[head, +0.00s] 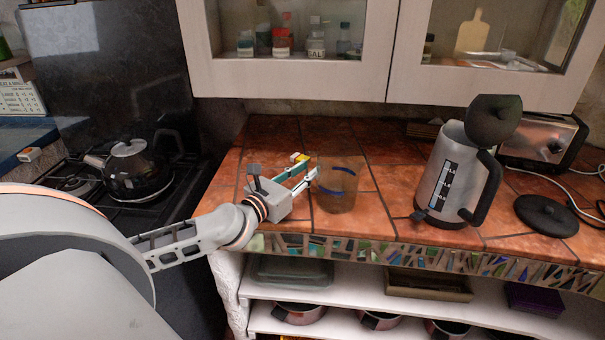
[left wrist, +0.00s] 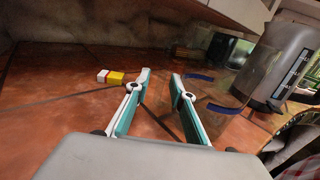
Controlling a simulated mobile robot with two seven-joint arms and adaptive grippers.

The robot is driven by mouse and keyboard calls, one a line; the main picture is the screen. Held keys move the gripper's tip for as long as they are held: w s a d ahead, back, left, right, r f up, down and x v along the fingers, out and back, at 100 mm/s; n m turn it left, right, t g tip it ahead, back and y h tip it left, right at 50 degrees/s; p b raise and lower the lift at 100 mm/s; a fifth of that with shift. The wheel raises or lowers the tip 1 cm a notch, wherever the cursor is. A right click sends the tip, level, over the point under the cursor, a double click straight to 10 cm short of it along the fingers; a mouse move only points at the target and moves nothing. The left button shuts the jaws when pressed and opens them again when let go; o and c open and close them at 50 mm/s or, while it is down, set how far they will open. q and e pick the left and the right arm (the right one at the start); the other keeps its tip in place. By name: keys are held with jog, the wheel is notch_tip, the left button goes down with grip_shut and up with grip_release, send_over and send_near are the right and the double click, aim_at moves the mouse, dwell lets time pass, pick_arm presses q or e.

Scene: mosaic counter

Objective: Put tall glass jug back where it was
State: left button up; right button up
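A clear glass vessel with blue bands, which looks like the tall glass jug (head: 340,186), stands upright on the orange tiled counter near its front edge. In the left wrist view its blue bands (left wrist: 222,108) show to the right of my fingers, though its clear outline is hard to make out. My left gripper (head: 309,167) is just left of the jug in the head view. In the left wrist view its fingers (left wrist: 160,73) are apart with only counter between them. I cannot tell whether the right finger touches the jug. My right gripper is not in view.
A grey kettle (head: 455,176) stands right of the jug, with a toaster (head: 545,140) and a black round base (head: 546,215) beyond. A small yellow-and-white box (head: 299,157) lies behind my fingers. The stove with a black kettle (head: 135,170) is at left. Cabinets hang above.

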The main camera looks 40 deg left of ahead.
pick_arm(q)
jog(key=shift+r, duration=0.15)
jog(key=shift+s, duration=0.3)
jog(key=s, duration=1.1)
jog(key=shift+s+a, duration=0.2)
jog(key=shift+a, duration=0.05)
